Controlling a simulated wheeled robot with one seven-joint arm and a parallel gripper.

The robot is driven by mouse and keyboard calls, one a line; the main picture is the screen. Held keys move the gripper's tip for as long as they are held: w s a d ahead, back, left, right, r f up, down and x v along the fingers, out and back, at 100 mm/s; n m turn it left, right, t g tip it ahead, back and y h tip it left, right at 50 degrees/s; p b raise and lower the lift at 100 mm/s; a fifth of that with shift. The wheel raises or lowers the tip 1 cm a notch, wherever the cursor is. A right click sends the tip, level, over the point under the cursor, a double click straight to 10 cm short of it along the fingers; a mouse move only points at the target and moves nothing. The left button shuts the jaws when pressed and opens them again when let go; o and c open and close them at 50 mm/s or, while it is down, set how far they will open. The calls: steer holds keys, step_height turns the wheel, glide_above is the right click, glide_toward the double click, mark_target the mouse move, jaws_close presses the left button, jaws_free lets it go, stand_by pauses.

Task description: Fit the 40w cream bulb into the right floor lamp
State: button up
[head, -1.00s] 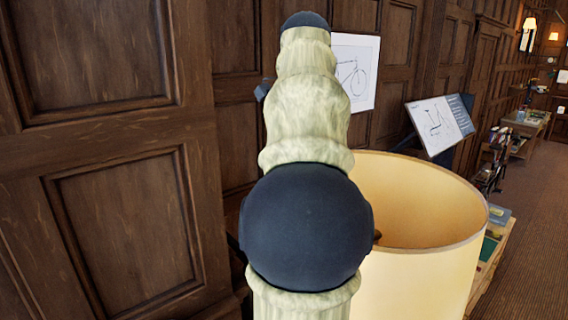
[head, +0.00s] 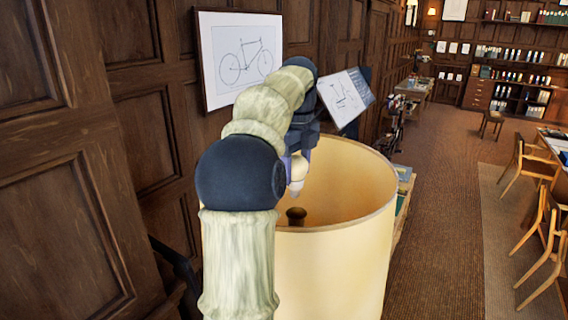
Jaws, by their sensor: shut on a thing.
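A large cream lampshade (head: 335,262) of a floor lamp stands right in front of me, open at the top. Inside it a small brown fitting (head: 296,216) shows; the lamp's lower part is out of view. My gripper (head: 296,165) is over the shade's opening, partly hidden behind my own arm. It is shut on a small cream bulb (head: 298,170), which hangs with its narrow end downward, above the fitting and apart from it. Any marking on the bulb is too small to read.
A wood-panelled wall (head: 95,200) runs close along the left, with a framed bicycle drawing (head: 245,62). A tilted drafting board (head: 345,97) stands behind the shade. Chairs (head: 530,165) and a table line the right. The brown carpet (head: 440,200) between is clear.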

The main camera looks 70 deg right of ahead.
mark_target(298, 188)
steer(key=shift+w, duration=0.1)
steer(key=shift+s, duration=0.4)
steer(key=shift+s+f, duration=0.1)
steer(key=shift+f, duration=1.95)
steer(key=shift+f+b, duration=1.25)
steer(key=shift+b, duration=0.1)
steer(key=shift+f+b, duration=0.35)
steer(key=shift+f, duration=0.2)
steer(key=o, duration=0.9)
steer(key=shift+r, duration=0.1)
